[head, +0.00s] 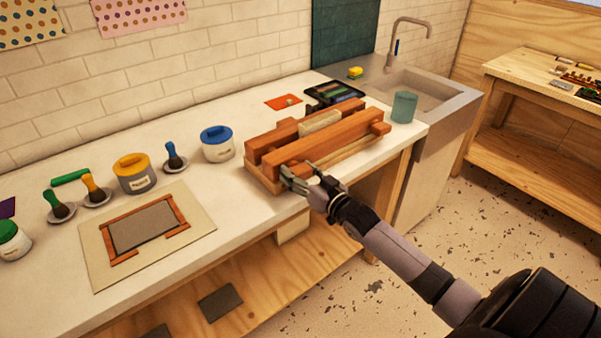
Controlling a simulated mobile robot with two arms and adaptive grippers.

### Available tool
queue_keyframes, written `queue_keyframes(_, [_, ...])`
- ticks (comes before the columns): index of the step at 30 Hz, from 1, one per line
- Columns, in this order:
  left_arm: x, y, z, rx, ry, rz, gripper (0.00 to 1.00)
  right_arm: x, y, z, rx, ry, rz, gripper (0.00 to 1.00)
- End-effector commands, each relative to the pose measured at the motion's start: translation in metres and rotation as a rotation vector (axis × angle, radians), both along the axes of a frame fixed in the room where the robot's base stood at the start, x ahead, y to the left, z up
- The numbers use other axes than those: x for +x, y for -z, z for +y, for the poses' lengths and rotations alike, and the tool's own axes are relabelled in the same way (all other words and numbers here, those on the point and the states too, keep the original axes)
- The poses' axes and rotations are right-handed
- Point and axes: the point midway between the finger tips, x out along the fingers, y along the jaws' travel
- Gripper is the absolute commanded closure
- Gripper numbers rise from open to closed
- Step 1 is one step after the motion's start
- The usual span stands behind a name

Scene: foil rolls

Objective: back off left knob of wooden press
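The wooden press (325,138) stands on the white bench near the sink. It has two reddish beams on a paler base, with a pale block (320,123) between them. My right gripper (298,178) is at the near left end of the front beam, where the left knob would be. Its fingers reach around that spot and hide the knob, so I cannot tell whether they are closed on it. A wooden knob (381,128) shows at the right end of the front beam. My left gripper is not in view.
Left of the press stand a blue-lidded jar (218,146), a yellow-lidded jar (134,174) and several brushes in holders. A board with a wooden frame (145,228) lies on the bench. A grey-green cup (404,107) is close to the press's right end. The sink (425,88) lies beyond.

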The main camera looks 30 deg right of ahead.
Motion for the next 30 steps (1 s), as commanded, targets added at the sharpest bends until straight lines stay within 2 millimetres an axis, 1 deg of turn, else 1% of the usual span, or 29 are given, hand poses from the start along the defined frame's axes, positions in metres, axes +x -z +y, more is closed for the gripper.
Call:
queue_keyframes(1, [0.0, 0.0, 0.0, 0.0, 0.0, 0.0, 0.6, 0.001, -0.003, 0.001, 0.001, -0.001, -0.007, 0.41])
queue_keyframes(8, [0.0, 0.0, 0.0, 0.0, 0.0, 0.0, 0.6, 0.0, -0.001, 0.0, 0.001, -0.001, -0.001, 0.25])
queue_keyframes(17, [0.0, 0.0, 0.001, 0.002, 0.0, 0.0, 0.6, -0.001, 0.001, 0.0, 0.001, 0.0, 0.002, 0.25])
queue_keyframes(20, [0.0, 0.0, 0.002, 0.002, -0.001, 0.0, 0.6, -0.005, 0.002, 0.0, 0.002, 0.0, 0.004, 0.25])
queue_keyframes(23, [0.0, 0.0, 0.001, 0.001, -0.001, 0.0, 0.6, -0.015, 0.003, -0.001, 0.002, -0.001, 0.005, 0.25])
queue_keyframes(26, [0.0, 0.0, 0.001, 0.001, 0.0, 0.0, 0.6, -0.03, 0.003, -0.002, 0.001, -0.001, 0.006, 0.25])
queue_keyframes(30, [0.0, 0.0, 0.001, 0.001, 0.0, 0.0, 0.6, -0.056, 0.003, -0.004, 0.001, 0.0, 0.006, 0.25])
